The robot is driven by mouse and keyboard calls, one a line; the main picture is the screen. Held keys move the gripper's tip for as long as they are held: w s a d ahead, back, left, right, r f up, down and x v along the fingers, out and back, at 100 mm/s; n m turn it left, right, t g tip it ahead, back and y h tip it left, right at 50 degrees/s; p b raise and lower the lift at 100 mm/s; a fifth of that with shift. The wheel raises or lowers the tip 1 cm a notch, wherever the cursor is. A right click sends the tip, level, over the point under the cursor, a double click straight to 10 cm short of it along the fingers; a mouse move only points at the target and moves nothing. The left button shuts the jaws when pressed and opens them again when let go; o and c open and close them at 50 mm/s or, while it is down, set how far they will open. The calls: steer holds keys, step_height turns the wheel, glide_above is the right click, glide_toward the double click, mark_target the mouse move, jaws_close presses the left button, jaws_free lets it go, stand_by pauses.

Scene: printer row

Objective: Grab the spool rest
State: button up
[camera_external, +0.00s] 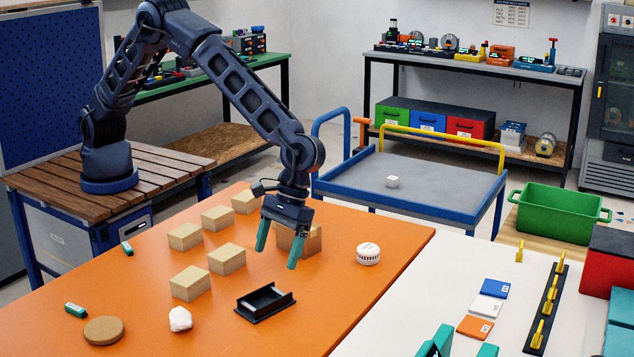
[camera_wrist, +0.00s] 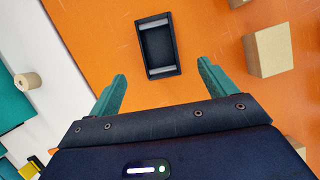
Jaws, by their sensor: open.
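The spool rest appears to be the black open cradle (camera_external: 265,303) with pale bars at its two ends, lying on the orange table top. In the wrist view the black cradle (camera_wrist: 157,46) lies ahead of my fingertips, roughly centred between them. My gripper (camera_external: 278,254) points down with its two teal fingers apart and nothing between them. It hangs above the table, behind the cradle in the external view, and is not touching it. The fingers also show in the wrist view (camera_wrist: 161,72).
Several cardboard-coloured boxes (camera_external: 190,284) stand left of and behind the cradle. A white lump (camera_external: 180,319), a brown disc (camera_external: 104,331) and a white round device (camera_external: 368,253) lie on the orange table (camera_external: 330,290). Bare orange surface lies right of the cradle.

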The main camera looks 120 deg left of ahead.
glide_above(267, 291)
steer(key=w, duration=0.2)
steer(key=x, duration=0.4)
steer(key=shift+w+a+f, duration=0.2)
steer(key=shift+a+f, duration=0.1)
steer(key=shift+a, duration=0.05)
steer(key=shift+w+x, duration=0.1)
steer(key=shift+x, duration=1.3)
steer(key=shift+w+x, duration=0.15)
steer(key=shift+x, duration=1.25)
steer(key=shift+c, duration=0.2)
steer(key=c, duration=1.1)
steer(key=shift+c, duration=0.3)
steer(key=shift+r, duration=0.1)
